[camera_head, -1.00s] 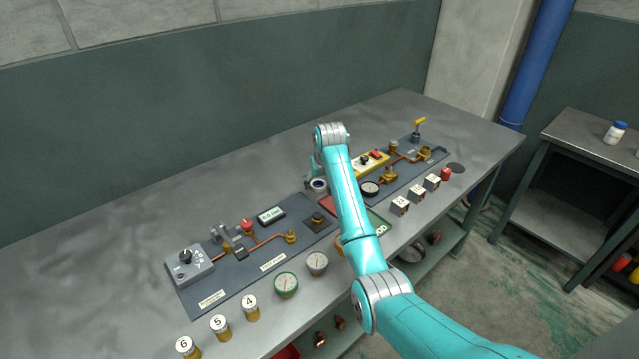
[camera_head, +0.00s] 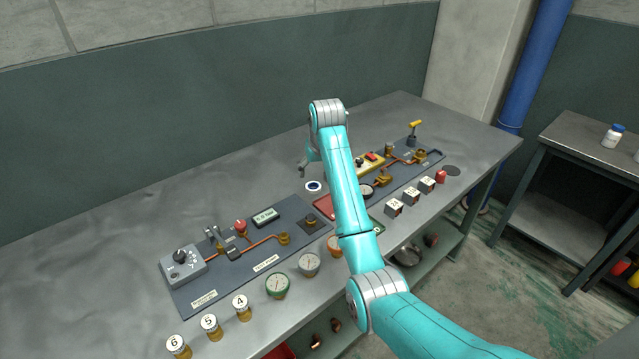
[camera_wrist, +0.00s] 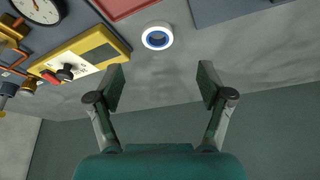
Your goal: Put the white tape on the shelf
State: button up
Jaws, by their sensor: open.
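The white tape is a white ring with a blue inner rim (camera_head: 314,186). It lies flat on the grey workbench (camera_head: 110,220), left of my arm and behind the red tray. In the wrist view the tape (camera_wrist: 145,39) is at the top middle, beyond my fingertips and apart from them. My gripper (camera_wrist: 161,84) is open and empty. In the head view it (camera_head: 304,164) shows partly, behind and left of the tape, with my arm hiding some of it. A lower shelf (camera_head: 450,238) runs under the workbench, holding several parts.
Two dark panels with copper piping (camera_head: 250,252) lie left and right of my arm. A yellow instrument (camera_wrist: 92,50) is near the tape. Gauges, numbered cylinders and cubes line the front edge. A side table (camera_head: 575,140) with its own lower shelf stands right. The bench's back left is clear.

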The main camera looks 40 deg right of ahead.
send_near(314, 184)
jog(key=f, duration=0.1)
jog(key=a+f, duration=0.1)
jog(key=shift+s+a+f, duration=0.15)
jog(key=shift+f, duration=0.2)
jog(key=shift+d+x, duration=0.15)
jog(key=shift+x, duration=1.15)
jog(key=shift+d+x, duration=0.1)
jog(key=shift+x, duration=1.25)
jog(key=shift+r, duration=0.1)
jog(key=shift+c, duration=0.2)
jog(key=c, duration=0.9)
jog(key=shift+c, duration=0.2)
notch_tip(314, 184, up, 10)
